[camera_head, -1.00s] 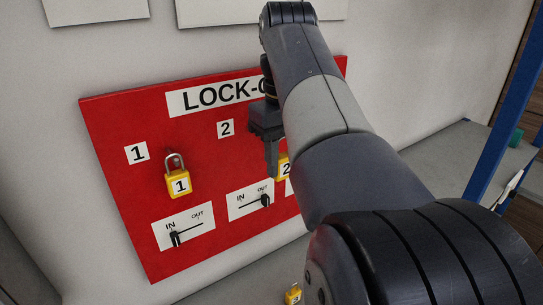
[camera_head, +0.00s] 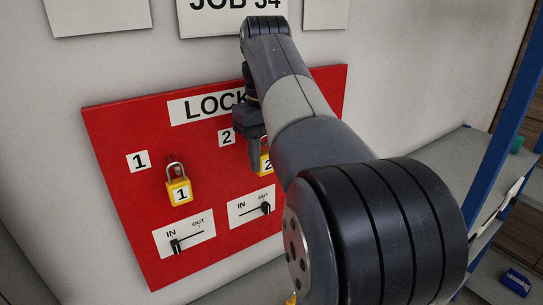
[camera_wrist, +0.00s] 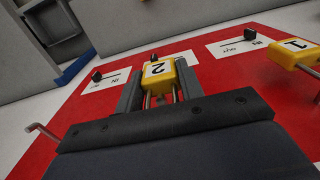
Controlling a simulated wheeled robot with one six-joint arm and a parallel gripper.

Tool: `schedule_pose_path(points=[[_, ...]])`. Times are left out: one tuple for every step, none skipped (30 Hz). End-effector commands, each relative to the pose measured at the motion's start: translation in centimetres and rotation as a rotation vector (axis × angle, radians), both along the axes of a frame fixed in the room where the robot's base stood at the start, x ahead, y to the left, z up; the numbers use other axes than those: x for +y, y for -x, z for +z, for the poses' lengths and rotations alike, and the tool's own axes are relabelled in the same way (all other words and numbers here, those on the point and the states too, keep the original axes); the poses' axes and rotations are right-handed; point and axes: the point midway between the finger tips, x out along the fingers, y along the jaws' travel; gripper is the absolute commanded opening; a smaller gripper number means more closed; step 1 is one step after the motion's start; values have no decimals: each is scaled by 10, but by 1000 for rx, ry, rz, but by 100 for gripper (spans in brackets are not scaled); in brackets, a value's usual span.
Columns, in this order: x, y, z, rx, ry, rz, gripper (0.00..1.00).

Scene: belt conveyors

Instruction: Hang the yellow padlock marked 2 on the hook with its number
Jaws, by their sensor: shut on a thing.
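The yellow padlock marked 2 (camera_head: 265,158) is between the fingers of my gripper (camera_head: 254,150), close in front of the red board, just right of and below the white label 2 (camera_head: 227,138). In the wrist view the padlock (camera_wrist: 158,72) sits between the two fingers (camera_wrist: 158,88), its shackle pointing back toward the palm. My gripper is shut on it. The hook for number 2 is hidden by my gripper, so I cannot tell whether the shackle touches it.
A yellow padlock marked 1 (camera_head: 180,190) hangs under label 1 (camera_head: 137,161). IN/OUT switches (camera_head: 251,206) sit below on the red board (camera_head: 120,200). A bare hook (camera_wrist: 42,131) shows at left in the wrist view. A blue post (camera_head: 505,120) stands at right.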

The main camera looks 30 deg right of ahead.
Motion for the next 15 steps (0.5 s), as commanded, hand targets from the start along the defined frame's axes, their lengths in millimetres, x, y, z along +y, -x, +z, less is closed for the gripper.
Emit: schedule_pose_path(points=[[0, -3, 0, 0, 0, 1, 12], [0, -5, 0, 0, 0, 1, 12], [0, -8, 0, 0, 0, 1, 12], [0, -9, -1, 0, 0, 1, 12], [0, -11, -1, 0, 0, 1, 12], [1, -13, -3, 1, 0, 1, 12], [1, -14, -4, 1, 0, 1, 12], [1, -15, -5, 1, 0, 1, 12], [1, -16, -6, 1, 0, 1, 12], [1, -18, -7, 1, 0, 1, 12], [1, -19, -7, 1, 0, 1, 12], [1, -20, -9, 1, 0, 1, 12], [1, -21, -9, 0, 0, 0, 12], [1, -21, -10, 0, 0, 0, 12], [1, -22, -11, 0, 0, 0, 12]])
